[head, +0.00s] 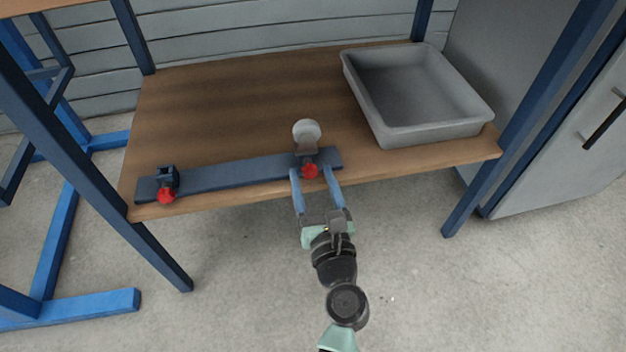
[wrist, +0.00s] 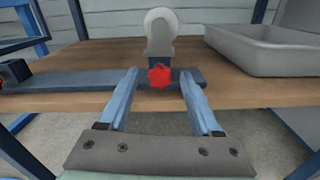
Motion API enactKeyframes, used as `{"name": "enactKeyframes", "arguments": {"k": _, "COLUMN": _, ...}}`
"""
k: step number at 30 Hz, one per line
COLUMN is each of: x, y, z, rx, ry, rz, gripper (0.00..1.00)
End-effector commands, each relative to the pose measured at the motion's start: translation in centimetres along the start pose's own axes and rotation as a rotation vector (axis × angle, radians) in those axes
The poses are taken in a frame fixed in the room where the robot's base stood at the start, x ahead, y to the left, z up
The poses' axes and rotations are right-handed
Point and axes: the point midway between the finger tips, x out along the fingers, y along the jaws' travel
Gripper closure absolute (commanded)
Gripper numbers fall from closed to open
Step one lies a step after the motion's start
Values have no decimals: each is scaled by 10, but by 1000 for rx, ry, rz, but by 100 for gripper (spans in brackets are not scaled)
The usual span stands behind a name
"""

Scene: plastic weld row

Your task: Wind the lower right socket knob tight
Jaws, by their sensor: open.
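The right socket's red knob (head: 310,171) faces the front edge of the wooden shelf, on a dark block (head: 304,153) at the right end of a dark bar. A pale round disc (head: 306,131) stands above this block. My gripper (head: 312,172) is open, its two blue fingers reaching toward the bar with one on each side of the red knob. In the wrist view the knob (wrist: 160,76) shows between the fingertips (wrist: 158,74), with gaps on both sides. I cannot tell whether the fingertips reach as deep as the knob.
A second red knob (head: 166,195) sits on a socket at the bar's left end. The dark bar (head: 230,174) lies along the wooden shelf's (head: 220,110) front edge. A grey tray (head: 440,130) stands at the back right. Blue posts (head: 478,177) frame the shelf.

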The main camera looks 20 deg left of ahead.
Motion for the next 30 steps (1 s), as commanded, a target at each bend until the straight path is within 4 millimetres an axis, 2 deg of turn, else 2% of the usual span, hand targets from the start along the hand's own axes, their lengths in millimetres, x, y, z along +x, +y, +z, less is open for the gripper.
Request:
{"name": "enactKeyframes", "arguments": {"k": 4, "x": 0, "y": 0, "z": 0, "rx": 0, "ry": 0, "rz": 0, "gripper": 34}}
{"name": "enactKeyframes", "arguments": {"k": 5, "x": 0, "y": 0, "z": 0, "rx": 0, "ry": 0, "rz": 0, "gripper": 38}}
{"name": "enactKeyframes", "arguments": {"k": 15, "x": 0, "y": 0, "z": 0, "rx": 0, "ry": 0, "rz": 1, "gripper": 99}}
{"name": "enactKeyframes", "arguments": {"k": 30, "x": -1, "y": 0, "z": 0, "rx": -72, "ry": 0, "rz": 1, "gripper": 100}}
